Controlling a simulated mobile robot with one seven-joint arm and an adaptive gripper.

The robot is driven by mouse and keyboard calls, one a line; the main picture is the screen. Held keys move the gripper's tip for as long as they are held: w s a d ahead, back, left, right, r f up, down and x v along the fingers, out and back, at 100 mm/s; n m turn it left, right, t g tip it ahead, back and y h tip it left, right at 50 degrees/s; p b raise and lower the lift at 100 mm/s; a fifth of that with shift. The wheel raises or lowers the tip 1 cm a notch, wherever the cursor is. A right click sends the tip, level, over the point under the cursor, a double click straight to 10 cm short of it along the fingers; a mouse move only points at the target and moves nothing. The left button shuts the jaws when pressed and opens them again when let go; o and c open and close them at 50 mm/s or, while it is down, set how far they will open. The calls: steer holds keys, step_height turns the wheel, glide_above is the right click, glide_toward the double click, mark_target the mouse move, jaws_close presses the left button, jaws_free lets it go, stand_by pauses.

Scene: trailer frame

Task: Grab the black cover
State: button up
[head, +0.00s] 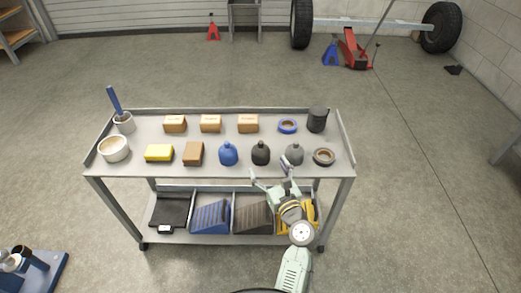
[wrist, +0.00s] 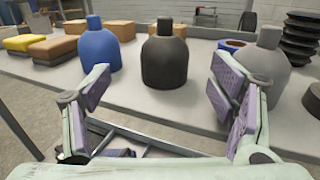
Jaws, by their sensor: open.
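The black cover (head: 261,153) is a dome with a short neck, standing upright in the front row of the cart top. It also shows in the wrist view (wrist: 165,60), centred beyond the fingers. My gripper (head: 273,177) is at the cart's front edge, open and empty. In the wrist view my gripper (wrist: 160,92) has its two fingers spread wide, with the black cover ahead between them and apart from both. A blue cover (head: 228,154) stands to its left and a grey cover (head: 294,155) to its right. The right finger overlaps the grey cover in the wrist view.
The grey cart top (head: 215,171) has a raised rim at back and sides. Tape rolls (head: 324,157), a black ribbed boot (head: 317,119), cardboard boxes (head: 211,123), a yellow sponge (head: 159,153) and a white bowl (head: 114,148) stand around.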

mark_target(261, 149)
steer(key=x, duration=0.3)
steer(key=shift+r, duration=0.1)
steer(key=p+x, duration=0.1)
steer(key=x, duration=0.1)
steer(key=r+x, duration=0.1)
steer(key=x, duration=0.1)
steer(key=shift+w+d+p, duration=0.2)
steer(key=shift+p, duration=0.15)
steer(key=shift+w+a+f, duration=0.15)
steer(key=shift+w, duration=0.3)
steer(key=c, duration=1.1)
steer(key=shift+c, duration=0.2)
